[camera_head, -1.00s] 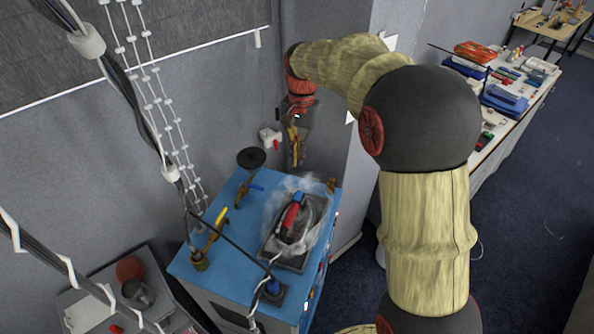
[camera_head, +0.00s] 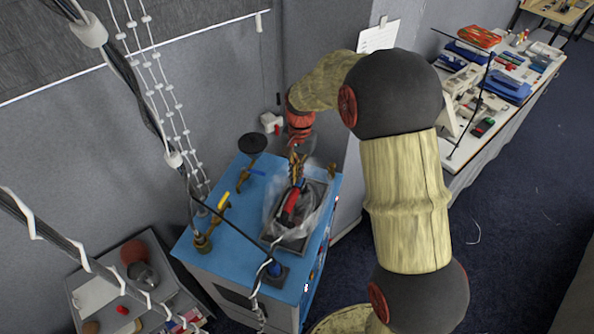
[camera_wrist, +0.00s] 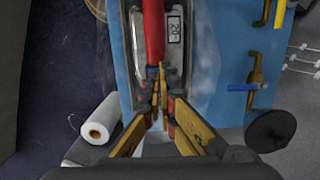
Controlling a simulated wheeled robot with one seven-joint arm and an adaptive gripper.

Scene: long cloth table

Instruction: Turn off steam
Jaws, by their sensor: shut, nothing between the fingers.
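A blue-topped steam station (camera_head: 238,222) stands by the wall. A red-handled iron (camera_head: 290,208) rests on its dark plate, with whitish steam around it. A brass valve with a blue lever (camera_head: 256,172) and another with a yellow lever (camera_head: 209,227) stand on the top. In the wrist view the blue lever (camera_wrist: 243,87) and yellow lever (camera_wrist: 280,12) are at the right. My gripper (camera_head: 297,176) is shut and empty over the back end of the iron. In the wrist view its fingertips (camera_wrist: 160,85) overlap the end of the red handle (camera_wrist: 154,30); contact cannot be told.
A black disc (camera_head: 252,143) stands at the back of the station. Cables hang in front at left. A grey shelf (camera_head: 100,290) is at lower left.

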